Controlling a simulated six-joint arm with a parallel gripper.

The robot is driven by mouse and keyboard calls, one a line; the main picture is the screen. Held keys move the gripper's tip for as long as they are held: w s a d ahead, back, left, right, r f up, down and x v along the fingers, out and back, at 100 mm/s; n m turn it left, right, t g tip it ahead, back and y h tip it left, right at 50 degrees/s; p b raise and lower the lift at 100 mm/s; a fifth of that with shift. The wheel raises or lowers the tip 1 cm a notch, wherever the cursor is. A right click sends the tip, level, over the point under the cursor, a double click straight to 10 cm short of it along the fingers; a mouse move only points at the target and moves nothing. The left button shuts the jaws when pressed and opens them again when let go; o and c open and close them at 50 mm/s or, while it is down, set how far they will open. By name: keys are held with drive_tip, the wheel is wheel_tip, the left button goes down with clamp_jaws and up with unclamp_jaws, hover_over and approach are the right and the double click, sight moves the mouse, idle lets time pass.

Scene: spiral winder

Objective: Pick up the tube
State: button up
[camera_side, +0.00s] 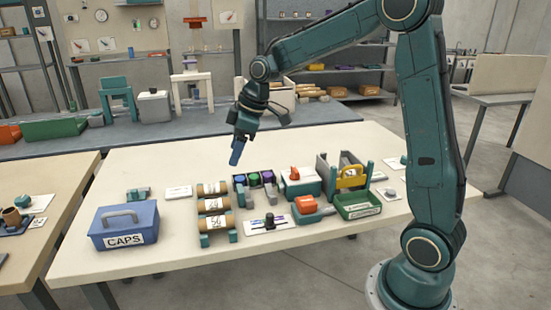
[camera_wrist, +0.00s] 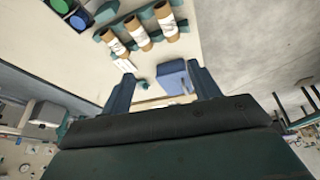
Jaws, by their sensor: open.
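Three brown cardboard tubes with white labels lie side by side on a teal rack (camera_side: 205,241): a far tube (camera_side: 204,189), a middle tube (camera_side: 205,206) and a near tube (camera_side: 207,224). In the wrist view they show at the top as a left tube (camera_wrist: 111,39), a middle tube (camera_wrist: 134,29) and a right tube (camera_wrist: 163,13). My gripper (camera_side: 236,158) hangs above the table's back part, higher than the tubes and apart from them. In the wrist view my gripper (camera_wrist: 160,76) has its two blue fingers spread, with nothing between them.
A blue CAPS box (camera_side: 124,227) stands left of the tubes. Right of them are a cap holder (camera_side: 255,183), a teal box (camera_side: 301,186), a green bin (camera_side: 358,206) and a tool caddy (camera_side: 341,172). The table (camera_side: 160,263) is clear along its front.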

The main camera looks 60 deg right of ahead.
drive_tip(key=n+y, duration=0.1)
drive_tip(key=n, duration=0.1)
approach(216, 200)
drive_tip(key=shift+x, duration=2.7)
drive_tip(key=shift+w+d, duration=0.1)
drive_tip(key=shift+d, duration=0.05)
drive_tip(key=shift+x, duration=2.6)
drive_tip(key=c, duration=1)
